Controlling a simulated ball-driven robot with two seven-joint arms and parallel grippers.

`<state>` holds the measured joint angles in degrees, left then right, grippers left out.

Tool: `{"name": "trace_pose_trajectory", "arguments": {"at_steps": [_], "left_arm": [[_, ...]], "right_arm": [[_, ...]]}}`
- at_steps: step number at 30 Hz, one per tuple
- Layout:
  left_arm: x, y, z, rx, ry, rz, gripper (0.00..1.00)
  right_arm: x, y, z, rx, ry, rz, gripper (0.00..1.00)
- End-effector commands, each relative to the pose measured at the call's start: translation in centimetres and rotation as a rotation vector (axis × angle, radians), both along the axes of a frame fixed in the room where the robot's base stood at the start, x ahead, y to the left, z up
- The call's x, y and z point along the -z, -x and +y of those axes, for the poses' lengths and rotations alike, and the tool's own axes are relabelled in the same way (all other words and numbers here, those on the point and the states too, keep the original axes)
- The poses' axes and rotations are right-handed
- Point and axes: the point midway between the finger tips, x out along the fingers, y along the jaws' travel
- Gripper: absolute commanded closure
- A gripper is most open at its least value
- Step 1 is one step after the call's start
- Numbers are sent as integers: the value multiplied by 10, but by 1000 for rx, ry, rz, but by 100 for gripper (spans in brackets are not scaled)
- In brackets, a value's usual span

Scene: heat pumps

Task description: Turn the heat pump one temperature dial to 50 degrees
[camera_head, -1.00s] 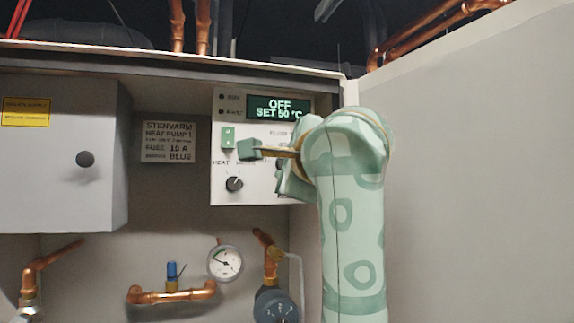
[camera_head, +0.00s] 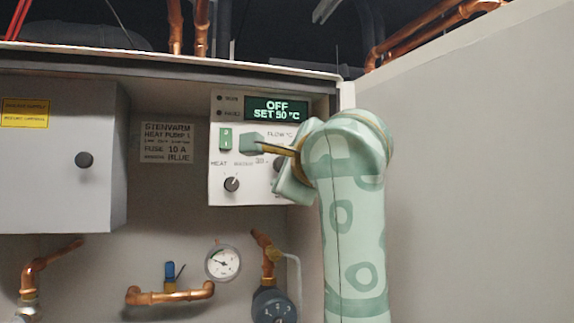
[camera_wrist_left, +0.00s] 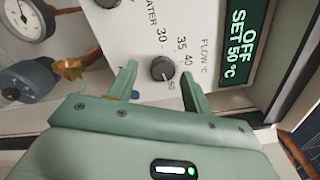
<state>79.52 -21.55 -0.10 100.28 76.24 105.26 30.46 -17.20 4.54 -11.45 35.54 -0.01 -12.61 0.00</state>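The heat pump one control panel (camera_head: 218,180) has a display (camera_head: 278,109) reading "OFF" and "SET 50 °C". The black FLOW °C temperature dial (camera_wrist_left: 163,68) shows in the left wrist view, its mark towards the 50. In the head view my arm mostly hides this dial. My left gripper (camera_wrist_left: 159,71) is open, with one finger on each side of the dial and a visible gap to it. In the head view my left gripper (camera_head: 268,156) is in front of the panel's right half. My right gripper is not in view.
A second dial (camera_head: 232,184) and a green switch (camera_head: 225,138) are on the panel's left side. A grey box (camera_head: 60,190) stands out on the left. Copper pipes (camera_head: 170,296), a gauge (camera_head: 223,263) and a pump (camera_head: 273,305) are below. A wall panel (camera_head: 470,180) bounds the right.

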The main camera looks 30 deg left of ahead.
Motion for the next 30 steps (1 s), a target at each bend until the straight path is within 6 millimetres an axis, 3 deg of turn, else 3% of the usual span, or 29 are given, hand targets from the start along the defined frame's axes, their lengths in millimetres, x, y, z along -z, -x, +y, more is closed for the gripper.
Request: {"name": "trace_pose_trajectory", "arguments": {"at_steps": [7, 11, 24, 30], "left_arm": [[-2, 3, -2, -2, -3, -5, 51], [-1, 12, -14, 0, -4, -7, 51], [-1, 88, -101, -3, -5, -7, 51], [-1, 103, -120, -4, -3, -3, 51]], "right_arm": [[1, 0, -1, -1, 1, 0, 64], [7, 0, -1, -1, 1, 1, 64], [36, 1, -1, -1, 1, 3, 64], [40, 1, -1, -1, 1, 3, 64]]}}
